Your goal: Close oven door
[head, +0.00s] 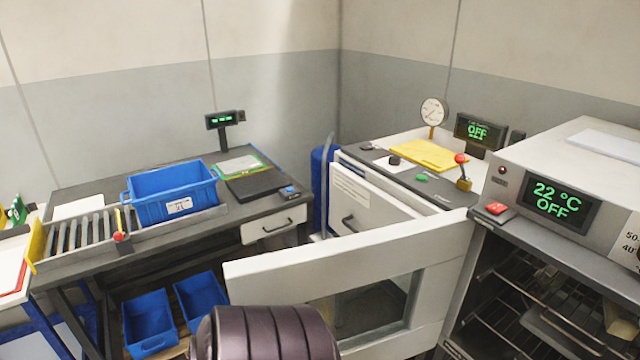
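The oven (570,190) stands at the right, with a light grey body and a display reading 22 °C and OFF. Its door (300,272) is wide open, swung out to the left from the oven's left front edge. The door is light grey with a dark window (375,308); its lower part runs toward the bottom of the picture and is partly covered by a dark ribbed part, likely of my arm. The oven's inside shows wire racks (535,310). Neither of my grippers can be made out in the view.
Behind the door stands a cabinet with a drawer (375,205), a yellow folder (422,154) and a gauge (433,112). A roller conveyor (85,236) with a blue crate (172,192) is at the left. Blue bins (150,322) sit low beneath the bench.

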